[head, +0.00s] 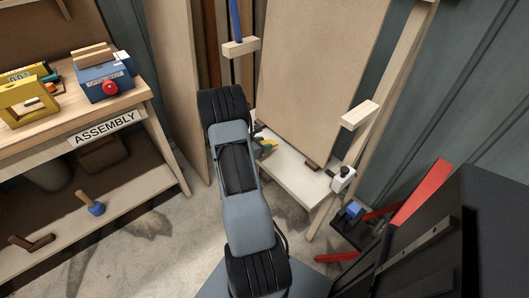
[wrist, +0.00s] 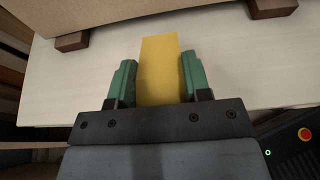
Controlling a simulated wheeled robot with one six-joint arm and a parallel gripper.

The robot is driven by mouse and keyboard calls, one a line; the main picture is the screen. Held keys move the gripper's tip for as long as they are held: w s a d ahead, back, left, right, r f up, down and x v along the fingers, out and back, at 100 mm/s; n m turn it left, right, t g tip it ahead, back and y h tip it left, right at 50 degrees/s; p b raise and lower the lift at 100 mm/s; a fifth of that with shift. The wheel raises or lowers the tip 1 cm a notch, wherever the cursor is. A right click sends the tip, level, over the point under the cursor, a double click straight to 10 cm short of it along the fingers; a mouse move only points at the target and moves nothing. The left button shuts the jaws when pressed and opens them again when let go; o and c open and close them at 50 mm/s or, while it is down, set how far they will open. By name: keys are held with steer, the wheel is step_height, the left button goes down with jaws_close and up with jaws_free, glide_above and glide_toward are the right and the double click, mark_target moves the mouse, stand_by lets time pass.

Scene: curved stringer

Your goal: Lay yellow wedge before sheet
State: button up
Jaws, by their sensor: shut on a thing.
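In the wrist view the yellow wedge (wrist: 159,60) is between the green fingers of my gripper (wrist: 161,82), and the fingers are shut on it. The wedge is over the pale shelf (wrist: 225,70), and I cannot tell whether it touches the shelf. In the head view my gripper (head: 265,147) and a bit of yellow show at the shelf's left part, mostly hidden by my arm. The large tan sheet (head: 318,70) stands upright on the shelf (head: 295,181). Its lower edge (wrist: 130,8) shows at the top of the wrist view.
Two dark brown blocks, left (wrist: 72,41) and right (wrist: 272,8), sit at the sheet's foot. A white clamp-like device (head: 342,180) is at the shelf's right corner. The assembly bench (head: 130,100) stands at left, with a blue box (head: 104,84) on it.

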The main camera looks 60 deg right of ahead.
mark_target(265, 156)
steer(key=shift+s+d+f+b, duration=0.1)
steer(key=shift+d+f+b, duration=0.1)
steer(key=shift+f, duration=0.8)
steer(key=shift+d+f+b, duration=0.15)
steer(key=shift+f+b, duration=0.05)
steer(key=shift+f, duration=0.8)
steer(key=shift+f, duration=0.15)
steer(key=o, duration=0.9)
steer(key=shift+o, duration=0.2)
steer(key=shift+r, duration=0.2)
